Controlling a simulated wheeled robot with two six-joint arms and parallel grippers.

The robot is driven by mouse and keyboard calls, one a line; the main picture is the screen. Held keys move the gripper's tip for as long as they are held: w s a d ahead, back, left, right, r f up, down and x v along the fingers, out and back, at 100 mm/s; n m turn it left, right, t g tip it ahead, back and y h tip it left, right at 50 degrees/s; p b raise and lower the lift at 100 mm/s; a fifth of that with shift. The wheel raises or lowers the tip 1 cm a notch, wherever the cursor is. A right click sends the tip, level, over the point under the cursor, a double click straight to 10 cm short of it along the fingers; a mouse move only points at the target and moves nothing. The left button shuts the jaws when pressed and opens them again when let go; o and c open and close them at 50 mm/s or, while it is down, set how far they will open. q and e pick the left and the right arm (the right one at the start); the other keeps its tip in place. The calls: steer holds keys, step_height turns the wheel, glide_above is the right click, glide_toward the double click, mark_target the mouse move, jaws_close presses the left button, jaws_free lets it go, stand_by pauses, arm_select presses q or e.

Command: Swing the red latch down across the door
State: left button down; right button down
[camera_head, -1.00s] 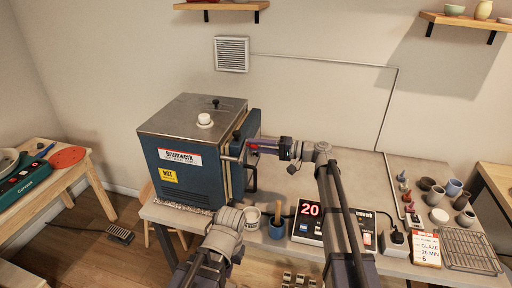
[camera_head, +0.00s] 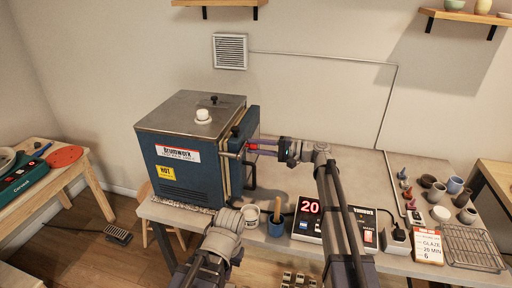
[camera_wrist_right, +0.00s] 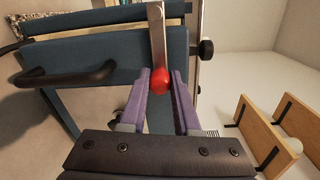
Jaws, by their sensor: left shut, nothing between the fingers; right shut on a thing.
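The blue kiln (camera_head: 180,150) stands on the table, with its door (camera_head: 252,125) on the right side. The latch is a metal bar (camera_wrist_right: 157,35) with a red knob (camera_wrist_right: 161,80), seen in the right wrist view. In the head view only a bit of the red knob (camera_head: 252,147) shows. My right gripper (camera_head: 257,148) is shut on the red knob, its purple fingers on either side of it. My left gripper (camera_head: 232,213) is low in front of the kiln, empty and shut; its fingertips are hard to make out.
A black door handle (camera_wrist_right: 75,76) lies left of the latch in the wrist view. A blue cup with a wooden tool (camera_head: 276,225), a white pot (camera_head: 251,215) and a controller showing 20 (camera_head: 308,222) stand at the table's front. Pots and a wire rack (camera_head: 472,248) are at right.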

steer(key=c, duration=0.6)
jaws_free()
steer(key=shift+c, duration=0.2)
steer(key=v, duration=0.7)
steer(key=shift+d, duration=0.4)
steer(key=shift+s+d, duration=0.1)
